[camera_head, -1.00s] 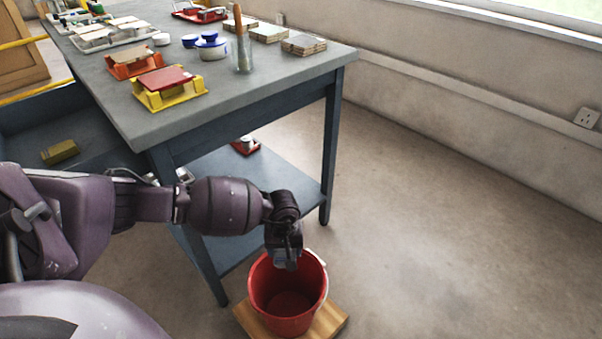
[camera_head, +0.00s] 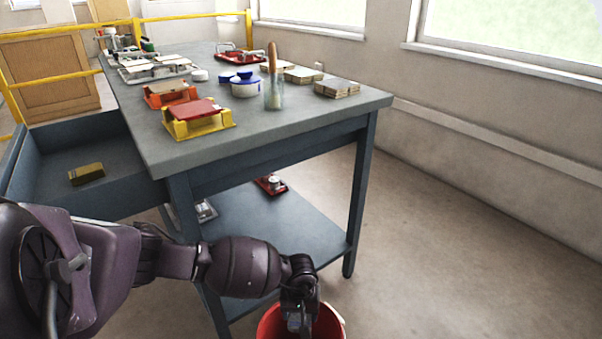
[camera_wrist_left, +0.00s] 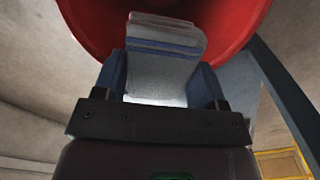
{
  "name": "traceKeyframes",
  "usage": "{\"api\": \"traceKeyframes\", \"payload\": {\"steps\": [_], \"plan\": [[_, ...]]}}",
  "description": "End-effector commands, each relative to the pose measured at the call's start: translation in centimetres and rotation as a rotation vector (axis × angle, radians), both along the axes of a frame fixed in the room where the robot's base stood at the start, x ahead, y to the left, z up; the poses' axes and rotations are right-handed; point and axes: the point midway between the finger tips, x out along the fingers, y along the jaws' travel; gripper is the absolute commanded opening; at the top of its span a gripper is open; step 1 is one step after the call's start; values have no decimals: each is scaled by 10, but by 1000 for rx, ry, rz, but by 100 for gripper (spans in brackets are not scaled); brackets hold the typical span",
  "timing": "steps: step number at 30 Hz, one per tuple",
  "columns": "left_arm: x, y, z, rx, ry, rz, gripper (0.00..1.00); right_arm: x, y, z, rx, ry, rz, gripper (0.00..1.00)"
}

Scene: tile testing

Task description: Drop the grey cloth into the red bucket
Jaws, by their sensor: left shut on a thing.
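The red bucket (camera_head: 268,326) stands on the floor beside the workbench, at the bottom of the head view, partly cut off by the frame edge. My left gripper (camera_head: 297,326) is over the bucket's opening and points down. In the left wrist view the left gripper (camera_wrist_left: 162,88) is shut on the grey cloth (camera_wrist_left: 165,55), which has blue stripes near its end. The cloth's free end lies in front of the red bucket wall (camera_wrist_left: 90,20) in that view. The cloth can hardly be made out in the head view. My right gripper is not in view.
The grey workbench (camera_head: 215,150) holds a yellow stand with a red top (camera_head: 197,118), an orange stand (camera_head: 170,95), a jar with a wooden-handled tool (camera_head: 273,92) and stacked tiles (camera_head: 337,88). An open drawer (camera_head: 120,195) juts out at left. The floor at right (camera_head: 450,240) is clear.

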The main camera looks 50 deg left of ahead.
Motion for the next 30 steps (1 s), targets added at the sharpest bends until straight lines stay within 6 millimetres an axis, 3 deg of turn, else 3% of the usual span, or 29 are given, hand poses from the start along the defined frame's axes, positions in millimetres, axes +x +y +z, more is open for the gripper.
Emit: {"api": "traceKeyframes", "payload": {"steps": [7, 8, 13, 23, 30], "plan": [[1, 0, 0, 0, -1, 0, 39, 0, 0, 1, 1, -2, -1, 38], [1, 0, 0, 0, -1, 0, 68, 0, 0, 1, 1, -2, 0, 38], [1, 0, 0, 0, -1, 0, 94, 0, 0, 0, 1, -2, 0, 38], [1, 0, 3, 1, -2, -1, 95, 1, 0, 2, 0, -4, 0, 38], [4, 1, 39, 2, -12, -1, 95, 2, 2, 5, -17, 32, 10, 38]]}}
